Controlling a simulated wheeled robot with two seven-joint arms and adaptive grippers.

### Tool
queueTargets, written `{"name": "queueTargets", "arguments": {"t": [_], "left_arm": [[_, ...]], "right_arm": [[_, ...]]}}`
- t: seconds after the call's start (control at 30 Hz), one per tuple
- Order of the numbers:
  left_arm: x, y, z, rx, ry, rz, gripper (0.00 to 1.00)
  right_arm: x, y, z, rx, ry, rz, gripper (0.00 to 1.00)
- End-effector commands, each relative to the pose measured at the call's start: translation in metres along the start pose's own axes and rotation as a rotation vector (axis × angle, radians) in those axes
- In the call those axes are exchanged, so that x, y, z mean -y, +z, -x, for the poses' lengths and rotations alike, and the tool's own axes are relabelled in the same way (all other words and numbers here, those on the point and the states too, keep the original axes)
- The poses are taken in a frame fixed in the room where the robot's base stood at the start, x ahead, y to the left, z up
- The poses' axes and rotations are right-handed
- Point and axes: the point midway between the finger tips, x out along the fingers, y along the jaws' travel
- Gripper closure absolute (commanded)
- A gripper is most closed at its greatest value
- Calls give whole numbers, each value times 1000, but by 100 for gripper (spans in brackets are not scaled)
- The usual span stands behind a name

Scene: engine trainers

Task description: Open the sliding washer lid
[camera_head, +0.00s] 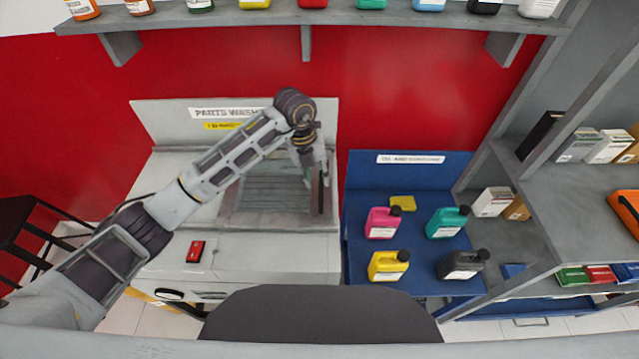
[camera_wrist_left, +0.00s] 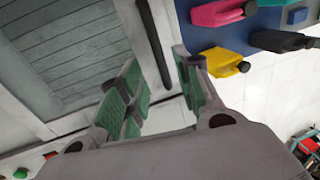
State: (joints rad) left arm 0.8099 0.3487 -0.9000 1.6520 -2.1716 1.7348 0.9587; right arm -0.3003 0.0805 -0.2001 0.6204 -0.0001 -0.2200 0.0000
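The parts washer (camera_head: 240,245) is a pale grey cabinet with a sign on its back panel. Its lid (camera_head: 262,195) is a grey ribbed panel in a recessed frame, lying across the opening; it also shows in the left wrist view (camera_wrist_left: 70,50). A dark bar handle (camera_wrist_left: 152,35) runs along the lid's right side. My left gripper (camera_head: 317,180) reaches down over that side. In the left wrist view its green-padded fingers (camera_wrist_left: 156,75) are spread, with the bar between them in the picture; I see no contact. My left arm hides part of the lid. My right gripper is out of view.
A blue bench (camera_head: 357,265) with pink, green, yellow and black bottles stands right of the washer. A shelf (camera_head: 400,17) with bottles crosses above. A red switch (camera_head: 196,251) is on the washer's front left. Grey shelving (camera_head: 560,195) stands at the right.

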Motion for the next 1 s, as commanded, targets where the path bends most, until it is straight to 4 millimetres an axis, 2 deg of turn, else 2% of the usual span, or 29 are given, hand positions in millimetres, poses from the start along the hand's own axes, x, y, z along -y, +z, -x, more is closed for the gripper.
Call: {"name": "queueTargets", "arguments": {"t": [0.2, 0.4, 0.8, 1.0], "left_arm": [[1, -1, -27, -3, -2, 0, 66], [0, 0, -43, -1, -1, 1, 66], [0, 0, -47, 0, 0, 0, 66], [0, 0, -47, 0, -1, 0, 92]], "right_arm": [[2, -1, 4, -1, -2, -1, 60], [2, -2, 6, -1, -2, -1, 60], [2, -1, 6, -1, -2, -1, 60], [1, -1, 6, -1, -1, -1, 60]]}}
